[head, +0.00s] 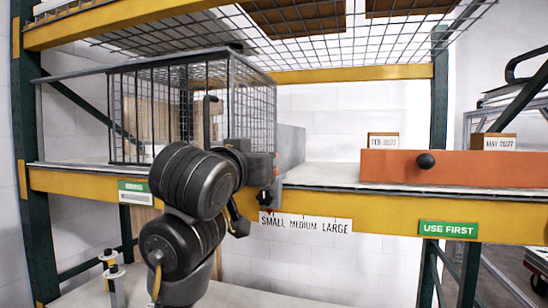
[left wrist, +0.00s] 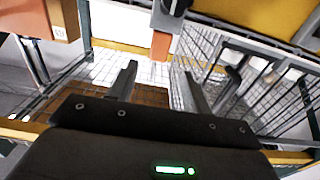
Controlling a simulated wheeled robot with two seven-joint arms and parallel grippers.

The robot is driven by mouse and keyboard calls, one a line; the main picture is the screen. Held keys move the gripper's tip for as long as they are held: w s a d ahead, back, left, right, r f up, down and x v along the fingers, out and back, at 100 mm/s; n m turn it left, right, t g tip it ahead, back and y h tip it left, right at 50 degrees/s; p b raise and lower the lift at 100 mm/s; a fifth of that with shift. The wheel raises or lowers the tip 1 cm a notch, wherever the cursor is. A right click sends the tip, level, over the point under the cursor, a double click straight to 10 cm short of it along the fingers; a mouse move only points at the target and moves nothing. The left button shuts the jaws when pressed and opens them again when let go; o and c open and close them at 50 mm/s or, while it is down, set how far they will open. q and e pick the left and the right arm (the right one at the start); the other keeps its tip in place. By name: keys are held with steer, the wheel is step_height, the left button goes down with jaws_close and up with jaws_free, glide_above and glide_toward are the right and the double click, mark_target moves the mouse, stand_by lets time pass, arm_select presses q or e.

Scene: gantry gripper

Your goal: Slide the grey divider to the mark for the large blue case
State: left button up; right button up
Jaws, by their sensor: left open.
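The grey divider (head: 291,147) stands upright on the shelf at the right end of the wire cage, partly hidden behind my left arm. A strip (head: 305,222) reading SMALL, MEDIUM, LARGE hangs on the yellow beam below it. A small red tip shows just above the word SMALL. My left gripper (head: 262,168) is in front of the divider's front end; its fingers are hard to make out there. In the left wrist view the two fingers (left wrist: 160,72) are apart with nothing held between them. A dark part and an orange-red piece lie beyond them. No blue case shows. My right gripper is out of view.
The wire cage (head: 125,112) fills the left of the shelf. Bare shelf (head: 332,173) lies between divider and bin. A wire deck hangs overhead.

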arm_select(q)
steer(key=p+x, duration=0.1)
steer(key=x, duration=0.1)
steer(key=p+x, duration=0.1)
steer(key=x, duration=0.1)
steer(key=shift+s+d+r+p, duration=0.1)
steer(key=shift+d+r+p, duration=0.05)
steer(key=shift+r+p, duration=0.2)
steer(key=p+x, duration=0.1)
steer(key=x, duration=0.2)
steer(key=p+x, duration=0.1)
steer(key=x, duration=0.2)
steer(key=shift+f+p, duration=0.25)
steer(key=shift+p, duration=0.05)
steer(key=shift+w+f, duration=0.1)
steer(key=shift+w, duration=0.25)
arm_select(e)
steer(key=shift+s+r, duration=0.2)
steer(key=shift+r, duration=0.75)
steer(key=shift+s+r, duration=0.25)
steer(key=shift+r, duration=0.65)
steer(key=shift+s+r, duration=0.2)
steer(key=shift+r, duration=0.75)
arm_select(q)
jaws_close()
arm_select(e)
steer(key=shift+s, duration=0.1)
